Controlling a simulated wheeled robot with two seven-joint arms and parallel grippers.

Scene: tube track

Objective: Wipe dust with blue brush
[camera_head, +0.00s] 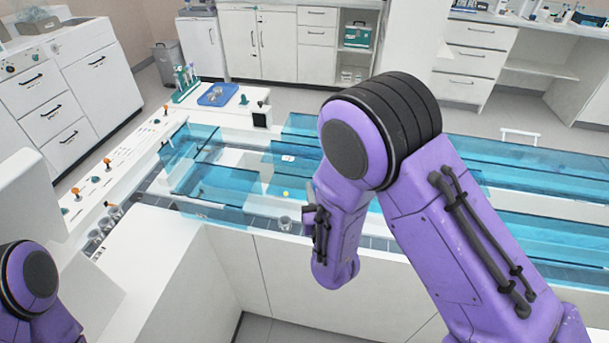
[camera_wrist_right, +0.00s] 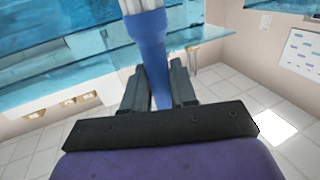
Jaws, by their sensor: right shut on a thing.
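The blue brush (camera_wrist_right: 152,42) stands between the fingers of my right gripper (camera_wrist_right: 158,74) in the right wrist view. The gripper is shut on its blue handle, and its pale bristles lie at the top edge of that view. In the head view my right arm reaches in from the right, but the gripper and brush cannot be made out. No dust can be told for sure. Only my left arm's purple joint shows at the lower left of the head view; my left gripper is out of view.
Clear blue panels (camera_head: 215,185) cover the tube track's long white bench, with more panels (camera_head: 540,165) to the right. A blue tray (camera_head: 218,95) and a rack of tubes (camera_head: 187,82) stand at its far left end. Cabinets (camera_head: 265,45) line the back.

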